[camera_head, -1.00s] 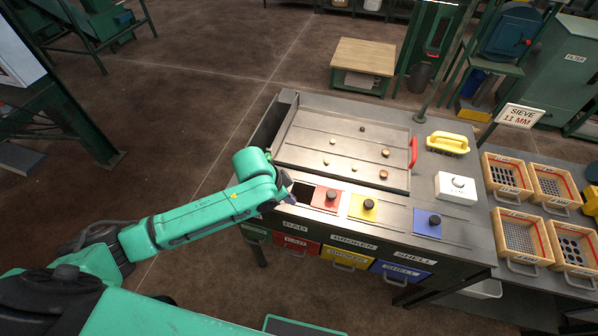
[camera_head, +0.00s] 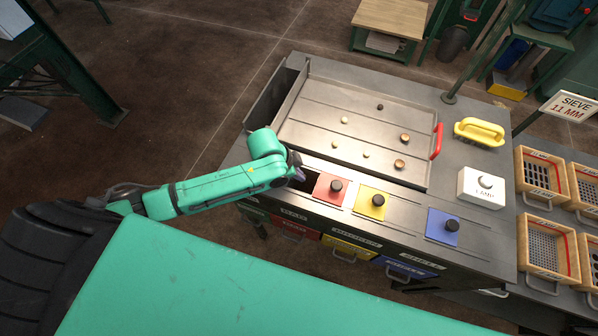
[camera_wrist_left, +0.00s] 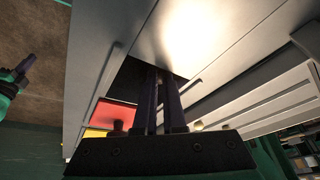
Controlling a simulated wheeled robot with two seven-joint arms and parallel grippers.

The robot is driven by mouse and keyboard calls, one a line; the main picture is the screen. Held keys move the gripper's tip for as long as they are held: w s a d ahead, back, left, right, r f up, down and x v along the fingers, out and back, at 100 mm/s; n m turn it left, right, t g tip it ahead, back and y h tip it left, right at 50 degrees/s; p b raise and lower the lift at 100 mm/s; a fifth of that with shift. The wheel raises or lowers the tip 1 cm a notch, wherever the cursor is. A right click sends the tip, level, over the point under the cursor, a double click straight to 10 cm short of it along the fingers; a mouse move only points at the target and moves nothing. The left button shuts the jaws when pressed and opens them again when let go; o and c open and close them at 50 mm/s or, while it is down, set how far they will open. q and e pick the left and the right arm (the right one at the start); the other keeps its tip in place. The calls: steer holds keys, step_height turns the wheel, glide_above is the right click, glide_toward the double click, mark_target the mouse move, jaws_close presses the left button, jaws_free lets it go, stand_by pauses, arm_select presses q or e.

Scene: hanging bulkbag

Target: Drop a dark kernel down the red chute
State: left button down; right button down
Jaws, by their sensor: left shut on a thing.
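The red chute's cover (camera_head: 323,190), a red plate with a black knob, sits on the bench front beside a dark square opening. My left gripper (camera_head: 299,175) is at this opening. In the left wrist view its two narrow fingers (camera_wrist_left: 160,75) point over the dark opening (camera_wrist_left: 130,85), nearly together on something too hidden to make out. The red cover also shows there (camera_wrist_left: 112,114). A dark kernel (camera_head: 380,107) lies in the metal tray (camera_head: 325,110) behind, among several pale and brown ones.
A yellow cover (camera_head: 371,206) and a blue cover (camera_head: 442,226) sit right of the red one. A red handle (camera_head: 437,141) is on the tray's right side. A yellow-handled tool (camera_head: 479,131), white lamp box (camera_head: 482,187) and sieve boxes (camera_head: 548,242) stand further right.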

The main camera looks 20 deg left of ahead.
arm_select(q)
steer(key=shift+w, duration=0.1)
steer(key=c, duration=0.9)
jaws_free()
steer(key=shift+s+r, duration=0.15)
steer(key=shift+s, duration=0.15)
steer(key=v, duration=1.4)
steer(key=shift+s+r+b, duration=0.1)
steer(key=shift+r+b, duration=0.15)
steer(key=shift+b, duration=0.05)
